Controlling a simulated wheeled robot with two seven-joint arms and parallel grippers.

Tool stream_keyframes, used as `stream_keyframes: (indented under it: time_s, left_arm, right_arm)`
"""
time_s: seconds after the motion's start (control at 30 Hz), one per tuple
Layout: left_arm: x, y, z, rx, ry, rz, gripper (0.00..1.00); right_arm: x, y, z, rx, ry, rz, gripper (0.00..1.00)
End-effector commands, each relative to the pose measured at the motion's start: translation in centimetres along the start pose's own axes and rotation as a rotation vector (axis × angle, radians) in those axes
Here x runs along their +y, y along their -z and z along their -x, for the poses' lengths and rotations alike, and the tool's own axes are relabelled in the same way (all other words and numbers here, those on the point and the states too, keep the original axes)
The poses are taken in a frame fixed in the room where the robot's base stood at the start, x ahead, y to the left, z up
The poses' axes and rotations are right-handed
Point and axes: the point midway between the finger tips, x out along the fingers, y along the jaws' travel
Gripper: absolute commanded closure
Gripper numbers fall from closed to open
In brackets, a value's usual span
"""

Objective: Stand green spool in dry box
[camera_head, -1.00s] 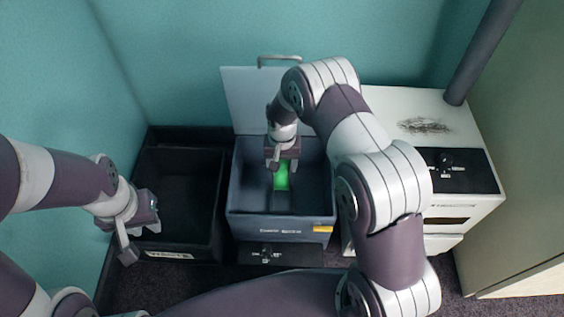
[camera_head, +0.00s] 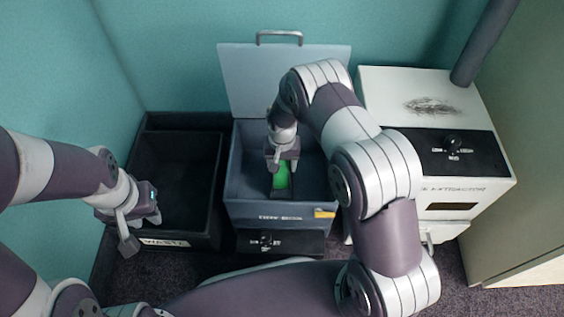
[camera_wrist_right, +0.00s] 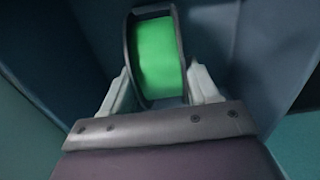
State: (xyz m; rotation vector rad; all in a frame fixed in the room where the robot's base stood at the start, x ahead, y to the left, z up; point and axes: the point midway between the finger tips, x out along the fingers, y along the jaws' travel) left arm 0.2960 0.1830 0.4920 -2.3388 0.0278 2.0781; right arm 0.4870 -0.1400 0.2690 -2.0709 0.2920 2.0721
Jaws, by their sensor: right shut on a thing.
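The green spool (camera_head: 282,176) has a bright green winding between dark flanges. It also shows in the right wrist view (camera_wrist_right: 158,58), upright between the two pale fingers. My right gripper (camera_head: 283,160) is shut on it, inside the open dry box (camera_head: 235,190). The dry box is blue-grey, with its pale lid (camera_head: 245,80) raised at the back. Whether the spool touches the box floor cannot be told. My left gripper (camera_head: 140,222) is at the left, over the front of the waste bin; its finger gap is unclear.
The black waste bin (camera_head: 215,215) stands left of the dry box and looks empty. A white extractor unit (camera_head: 385,90) with a black control panel stands to the right. A dark panel with a knob (camera_head: 266,241) sits at the dry box's front.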

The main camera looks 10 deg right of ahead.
Motion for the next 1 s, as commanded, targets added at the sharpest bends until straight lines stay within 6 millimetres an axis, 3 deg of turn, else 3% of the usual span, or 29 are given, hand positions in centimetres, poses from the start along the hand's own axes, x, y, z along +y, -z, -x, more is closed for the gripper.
stream_keyframes:
  time_s: [0.57, 1.0]
  left_arm:
    - [0.0, 0.1, 0.6, 0.0, 0.0, 0.0, 0.7]
    - [0.0, -0.1, -0.4, 0.0, 0.0, 0.0, 0.7]
  right_arm:
    - [0.0, -0.1, 0.1, 0.002, 0.001, 0.0, 1.0]
    - [0.0, -0.1, -1.5, 0.001, 0.001, 0.0, 1.0]
